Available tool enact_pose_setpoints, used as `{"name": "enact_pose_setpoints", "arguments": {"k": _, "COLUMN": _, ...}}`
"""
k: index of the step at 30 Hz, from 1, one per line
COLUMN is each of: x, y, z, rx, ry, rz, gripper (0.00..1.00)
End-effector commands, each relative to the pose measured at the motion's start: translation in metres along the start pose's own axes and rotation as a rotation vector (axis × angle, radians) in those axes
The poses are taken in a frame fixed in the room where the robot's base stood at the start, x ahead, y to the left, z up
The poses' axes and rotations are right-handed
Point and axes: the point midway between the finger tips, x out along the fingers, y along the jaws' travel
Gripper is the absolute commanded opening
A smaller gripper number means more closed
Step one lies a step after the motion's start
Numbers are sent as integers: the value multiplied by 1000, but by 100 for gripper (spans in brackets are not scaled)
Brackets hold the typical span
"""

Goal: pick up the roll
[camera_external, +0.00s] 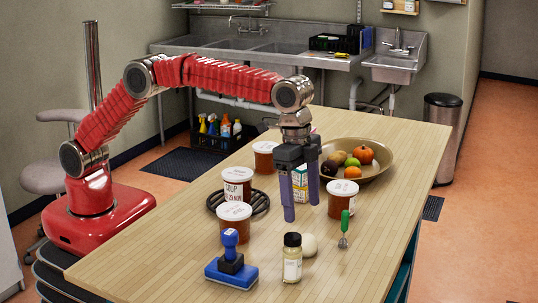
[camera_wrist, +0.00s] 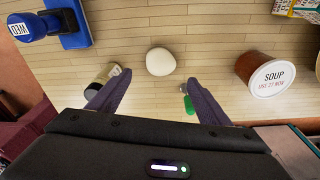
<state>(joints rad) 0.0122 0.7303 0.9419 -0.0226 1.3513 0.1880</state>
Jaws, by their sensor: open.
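The roll (camera_external: 309,245) is a small, pale, rounded bun on the wooden table. It lies just behind and right of a glass jar with a black lid (camera_external: 292,258). My gripper (camera_external: 301,208) points down with its two purple fingers apart and empty. It hangs above the table, farther back than the roll in the external view. In the wrist view the whole roll (camera_wrist: 160,61) shows just beyond the fingertips (camera_wrist: 158,80), roughly centred between them. Nothing covers it there, and no finger appears to touch it.
A green-handled tool (camera_external: 346,227) lies right of the roll, and a blue stamp (camera_external: 231,265) stands left. Several soup tubs (camera_external: 341,199), a black trivet (camera_external: 262,202), a carton (camera_external: 300,180) and a fruit bowl (camera_external: 377,167) stand farther back. The table's front right is clear.

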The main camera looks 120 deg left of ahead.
Motion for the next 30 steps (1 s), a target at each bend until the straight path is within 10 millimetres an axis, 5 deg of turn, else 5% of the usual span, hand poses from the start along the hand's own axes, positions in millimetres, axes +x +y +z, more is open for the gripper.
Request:
{"name": "enact_pose_setpoints", "arguments": {"k": 9, "x": 45, "y": 0, "z": 0, "rx": 0, "ry": -1, "rz": 0, "gripper": 72}}
{"name": "enact_pose_setpoints", "arguments": {"k": 23, "x": 52, "y": 0, "z": 0, "rx": 0, "ry": 0, "rz": 0, "gripper": 72}}
{"name": "enact_pose_setpoints", "arguments": {"k": 30, "x": 78, "y": -1, "z": 4, "rx": 0, "ry": -3, "rz": 1, "gripper": 72}}
